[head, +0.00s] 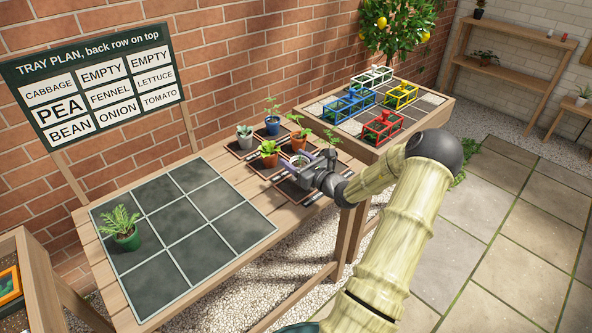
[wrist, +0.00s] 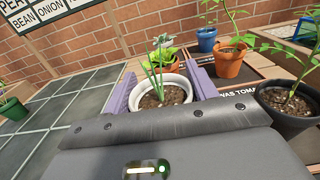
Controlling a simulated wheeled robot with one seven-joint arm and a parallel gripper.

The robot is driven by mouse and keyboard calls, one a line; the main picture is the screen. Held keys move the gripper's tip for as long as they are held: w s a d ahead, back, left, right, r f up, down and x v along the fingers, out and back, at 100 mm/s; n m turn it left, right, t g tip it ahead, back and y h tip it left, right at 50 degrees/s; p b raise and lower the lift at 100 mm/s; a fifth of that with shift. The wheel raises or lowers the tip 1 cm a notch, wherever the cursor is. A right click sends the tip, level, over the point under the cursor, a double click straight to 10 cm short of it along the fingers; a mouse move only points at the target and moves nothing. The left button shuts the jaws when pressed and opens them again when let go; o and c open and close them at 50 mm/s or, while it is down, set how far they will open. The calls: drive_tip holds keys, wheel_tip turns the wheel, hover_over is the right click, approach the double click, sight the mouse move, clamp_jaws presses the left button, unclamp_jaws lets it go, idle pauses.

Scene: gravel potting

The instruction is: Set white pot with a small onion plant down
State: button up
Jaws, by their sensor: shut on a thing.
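The white pot (wrist: 184,93) holds a small onion plant (wrist: 161,58) with thin upright green leaves. My gripper (wrist: 160,95) is shut on it, with one purple finger on each side of the pot. In the head view my gripper (head: 305,163) is over the right part of the table, among the dark square mats with potted plants. The white pot (head: 295,161) is partly hidden there by the gripper. I cannot tell whether its base touches anything. The tray (head: 183,242) of dark square cells lies to the left.
A green pot (head: 127,242) stands in the tray's left column, middle row; the other cells are bare. An orange pot (wrist: 228,64), a blue pot (wrist: 206,38) and a black pot (wrist: 287,110) stand close by. The tray plan board (head: 94,82) stands behind.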

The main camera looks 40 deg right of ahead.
drive_tip(key=shift+f, duration=1.85)
drive_tip(key=shift+f, duration=0.1)
drive_tip(key=o, duration=1)
drive_tip(key=shift+o, duration=0.2)
drive_tip(key=shift+s+d, duration=0.1)
drive_tip(key=shift+s, duration=0.1)
drive_tip(key=s, duration=1.1)
drive_tip(key=shift+s+d, duration=0.4)
drive_tip(key=shift+w+a, duration=0.1)
